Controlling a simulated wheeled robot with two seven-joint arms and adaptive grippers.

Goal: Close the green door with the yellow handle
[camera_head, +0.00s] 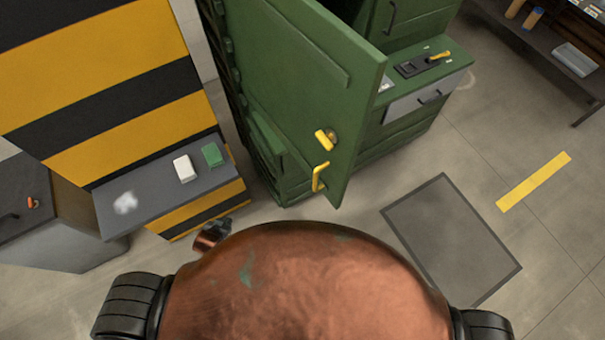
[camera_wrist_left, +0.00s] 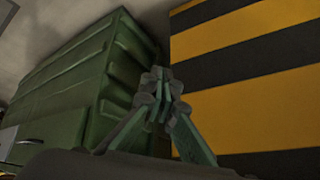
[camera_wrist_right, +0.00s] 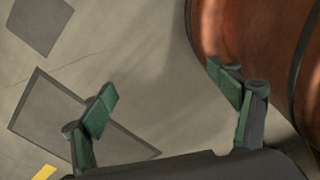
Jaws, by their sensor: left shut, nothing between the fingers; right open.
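The green door (camera_head: 290,85) stands open in the head view, swung out from the green cabinet (camera_head: 405,125). Its yellow handle (camera_head: 319,178) is near the lower free corner, with a yellow latch piece (camera_head: 325,139) just above. The door hides much of the cabinet's opening. My left gripper (camera_wrist_left: 161,82) is shut and empty in the left wrist view, with green cabinetwork (camera_wrist_left: 75,85) beyond it on the left. In the head view only a small part at my left wrist (camera_head: 211,236) shows, below the door and apart from it. My right gripper (camera_wrist_right: 168,98) is open and empty over the floor.
A yellow-and-black striped panel (camera_head: 110,75) stands left of the door, with a grey shelf (camera_head: 150,203) carrying a white block (camera_head: 184,168) and a green block (camera_head: 212,155). A dark floor mat (camera_head: 450,240) lies right. The floor there is clear.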

